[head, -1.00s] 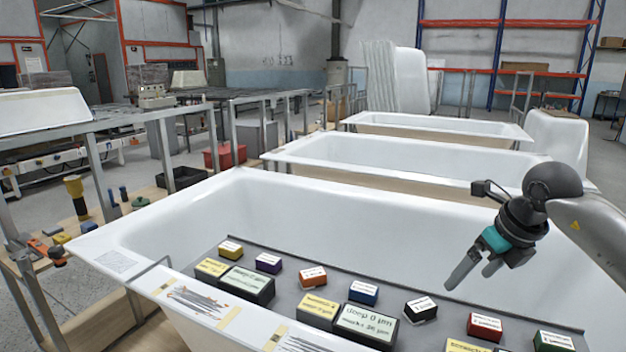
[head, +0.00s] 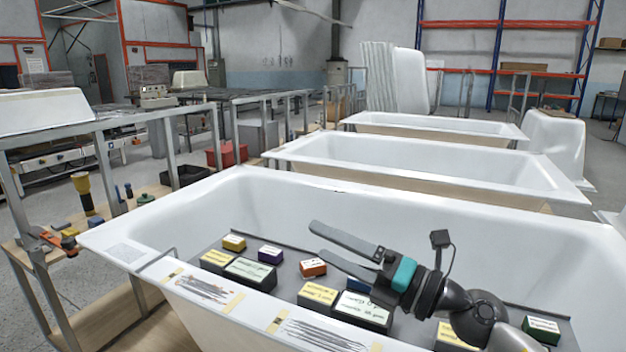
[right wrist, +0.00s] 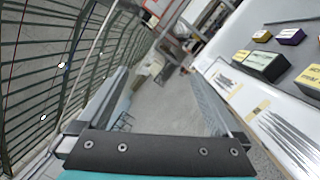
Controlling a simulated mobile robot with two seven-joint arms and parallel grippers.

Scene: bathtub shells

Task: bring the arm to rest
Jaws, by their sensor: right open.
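My right gripper (head: 330,250) comes in from the lower right in the head view and points left. It is open, with its two dark fingers apart and nothing between them. It is over the grey board (head: 400,322) that lies across the near white bathtub (head: 215,210), and it hides part of a blue block (head: 358,285). In the right wrist view the two fingers (right wrist: 165,100) stand wide apart, with grey floor seen between them. My left gripper is not in view.
Labelled blocks stand on the board, among them an orange block (head: 313,268) and a purple block (head: 270,254). More bathtubs (head: 430,165) stand behind. A metal rail frame (head: 110,122) and a shelf with tools (head: 88,195) are at the left.

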